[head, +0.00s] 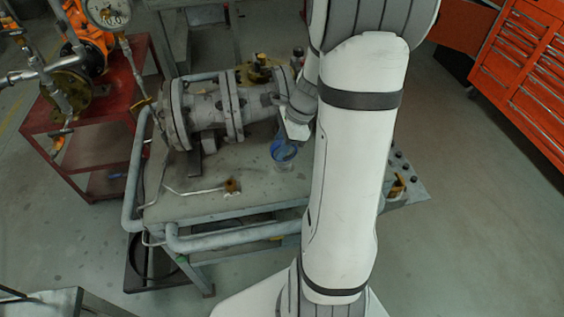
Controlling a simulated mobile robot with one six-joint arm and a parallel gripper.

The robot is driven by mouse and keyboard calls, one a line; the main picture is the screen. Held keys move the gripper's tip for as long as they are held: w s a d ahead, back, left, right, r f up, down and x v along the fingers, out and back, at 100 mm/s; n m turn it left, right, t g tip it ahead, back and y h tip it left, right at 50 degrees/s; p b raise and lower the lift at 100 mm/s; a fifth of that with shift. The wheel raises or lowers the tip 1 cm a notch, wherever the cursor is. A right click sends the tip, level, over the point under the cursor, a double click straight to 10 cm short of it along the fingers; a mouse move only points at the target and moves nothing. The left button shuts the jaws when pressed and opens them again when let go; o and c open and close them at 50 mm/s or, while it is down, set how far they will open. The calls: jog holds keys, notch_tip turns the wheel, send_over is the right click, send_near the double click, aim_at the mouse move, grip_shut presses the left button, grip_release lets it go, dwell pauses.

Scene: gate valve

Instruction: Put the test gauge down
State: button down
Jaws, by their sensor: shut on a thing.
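My gripper (287,140) is at the right end of the grey valve body, low over the workbench, and mostly hidden by my arm. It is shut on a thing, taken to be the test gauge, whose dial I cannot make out. A small blue, partly clear round thing (284,155) shows right at the fingertips; I cannot tell whether it is the held thing or a cup on the bench behind. The grey flanged gate valve (205,108) lies on the workbench (262,196). A white-faced dial gauge (109,10) stands on piping at the upper left.
A bent rod with a brass end (231,186) lies on the bench front. Pipe rails (235,237) edge the bench. A red cart (100,152) stands left, an orange tool chest (525,70) right. Small parts (397,182) sit at the bench's right end. Bare bench shows front and centre.

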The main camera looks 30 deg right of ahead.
jog(key=shift+f, duration=2.6)
jog(key=shift+f+b, duration=0.1)
jog(key=shift+b, duration=0.2)
jog(key=shift+f, duration=0.15)
jog(key=c, duration=1.2)
grip_release()
jog(key=shift+o, duration=0.2)
